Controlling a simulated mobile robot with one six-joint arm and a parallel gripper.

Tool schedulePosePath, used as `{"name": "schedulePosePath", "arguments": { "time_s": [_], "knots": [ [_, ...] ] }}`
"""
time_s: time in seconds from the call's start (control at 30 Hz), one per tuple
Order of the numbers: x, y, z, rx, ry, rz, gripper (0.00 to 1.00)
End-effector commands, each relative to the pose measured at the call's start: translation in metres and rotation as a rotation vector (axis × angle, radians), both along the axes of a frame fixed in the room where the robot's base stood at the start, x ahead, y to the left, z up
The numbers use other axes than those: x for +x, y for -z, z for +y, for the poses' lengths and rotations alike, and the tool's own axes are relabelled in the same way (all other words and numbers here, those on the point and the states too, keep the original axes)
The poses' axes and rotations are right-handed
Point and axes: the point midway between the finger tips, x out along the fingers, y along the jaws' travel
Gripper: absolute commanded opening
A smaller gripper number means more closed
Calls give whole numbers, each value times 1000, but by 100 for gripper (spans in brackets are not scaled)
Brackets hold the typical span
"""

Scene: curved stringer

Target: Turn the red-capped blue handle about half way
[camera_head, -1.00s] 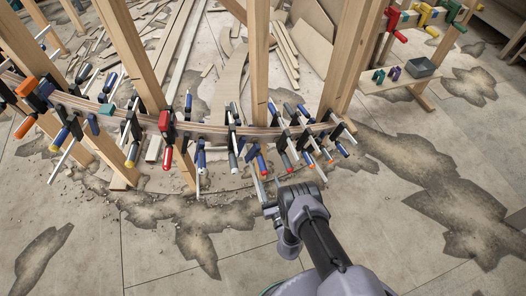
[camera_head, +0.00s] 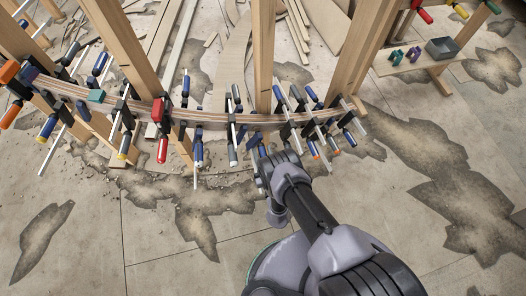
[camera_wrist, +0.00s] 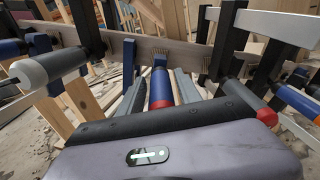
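The red-capped blue handle (camera_wrist: 161,88) is in the middle of the wrist view, pointing toward my gripper, with its red end nearest. My gripper (camera_wrist: 160,92) has one grey finger on each side of it. The fingers look open, with a narrow gap to the handle; contact is hard to judge. In the head view my gripper (camera_head: 262,160) is at the front of the curved stringer, among the clamps on its right half. It largely hides the handle there.
Several clamps hang along the curved stringer (camera_head: 205,118), close on both sides of my gripper. In the wrist view a black handle with a red end (camera_wrist: 250,102) is at right and a white-ended one (camera_wrist: 48,66) at left. Wooden posts (camera_head: 263,60) stand behind.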

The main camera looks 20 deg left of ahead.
Motion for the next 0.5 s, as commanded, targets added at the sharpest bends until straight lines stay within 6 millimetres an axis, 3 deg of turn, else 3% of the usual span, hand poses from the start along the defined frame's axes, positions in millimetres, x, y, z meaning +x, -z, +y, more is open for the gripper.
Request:
{"name": "schedulePosePath", "arguments": {
  "time_s": [0.03, 0.2, 0.5],
  "knots": [
    [0, 0, 0, 0, 0, 0, 28],
    [0, 0, 0, 0, 0, 0, 0],
    [0, 0, 0, 27, -5, 14, 0]
  ]
}}
